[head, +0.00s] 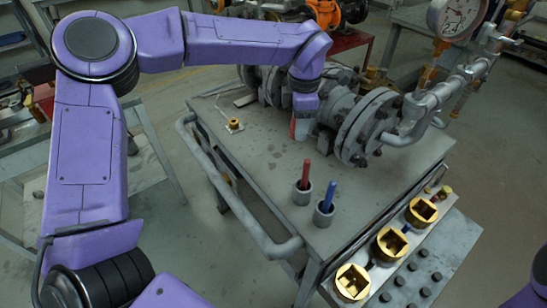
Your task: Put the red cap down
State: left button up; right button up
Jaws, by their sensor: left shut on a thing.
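My left gripper (303,112) points down beside the grey flanged gate valve (338,107), over the far part of the grey table (260,170). It is shut on a red piece (292,128), which I take for the red cap. Only a narrow red strip of it shows at the fingertips; the rest is hidden. I cannot tell whether it touches the table. Nearer, a grey cup with an upright red stick (305,174) stands on the table. Beside it stands a grey cup with a blue stick (328,197). My right gripper is out of view.
Brass square sockets (390,243) sit on a ledge at the front right. A small brass fitting (233,124) lies at the table's left. A rail (235,205) runs along the left edge. A pipe with a pressure gauge (456,16) rises at right. The table's left middle is clear.

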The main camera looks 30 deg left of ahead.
pick_arm(q)
jog(key=s+a+f, duration=0.1)
jog(key=a+f, duration=0.1)
jog(key=a, duration=0.4)
jog(key=p, duration=0.1)
send_over(262, 156)
jog(key=f, duration=0.5)
jog(key=shift+d+f, duration=0.3)
jog(key=shift+f, duration=0.1)
jog(key=shift+a+f, duration=0.15)
jog(key=shift+f, duration=0.8)
jog(key=shift+a+f, duration=0.1)
jog(key=shift+f, duration=0.85)
jog(key=shift+s+f, duration=0.1)
jog(key=o, duration=1.1)
notch_tip(262, 156, up, 12)
jog(key=shift+r, duration=0.2)
